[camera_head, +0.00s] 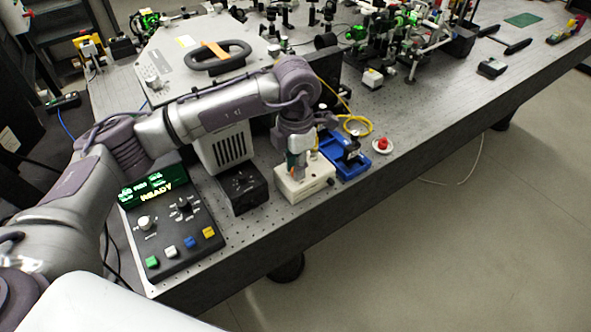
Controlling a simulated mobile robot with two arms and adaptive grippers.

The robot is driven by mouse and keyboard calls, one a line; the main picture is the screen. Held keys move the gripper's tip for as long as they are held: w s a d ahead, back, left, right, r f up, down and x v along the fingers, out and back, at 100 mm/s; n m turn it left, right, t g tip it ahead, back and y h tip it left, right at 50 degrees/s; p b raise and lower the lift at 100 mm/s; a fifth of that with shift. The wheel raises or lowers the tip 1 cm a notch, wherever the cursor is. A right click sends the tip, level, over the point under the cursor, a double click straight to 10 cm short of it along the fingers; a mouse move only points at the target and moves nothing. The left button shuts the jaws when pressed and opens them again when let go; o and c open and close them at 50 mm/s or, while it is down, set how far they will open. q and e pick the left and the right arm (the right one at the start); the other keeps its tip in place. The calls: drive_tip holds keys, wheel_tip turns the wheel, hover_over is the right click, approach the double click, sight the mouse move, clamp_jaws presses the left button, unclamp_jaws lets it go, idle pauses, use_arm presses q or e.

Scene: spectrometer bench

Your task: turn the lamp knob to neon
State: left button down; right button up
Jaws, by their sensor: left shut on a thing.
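My left gripper (298,166) points down onto the top of a cream-white box (305,185) near the front edge of the bench. It is shut on what appears to be the lamp knob on that box. The fingers hide the knob, so its pointer and the neon mark cannot be read. My right gripper is not in view.
A control panel (174,253) with a lit READY display, two knobs and several coloured buttons stands left. A black box (243,187) is beside the cream-white box. A blue tray (350,168) and a red-topped piece (382,144) lie close right.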

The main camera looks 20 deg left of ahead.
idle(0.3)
use_arm(q)
drive_tip(key=c, duration=1)
unclamp_jaws()
drive_tip(key=shift+r, duration=0.1)
wheel_tip(320, 180, up, 12)
drive_tip(key=shift+f, duration=0.1)
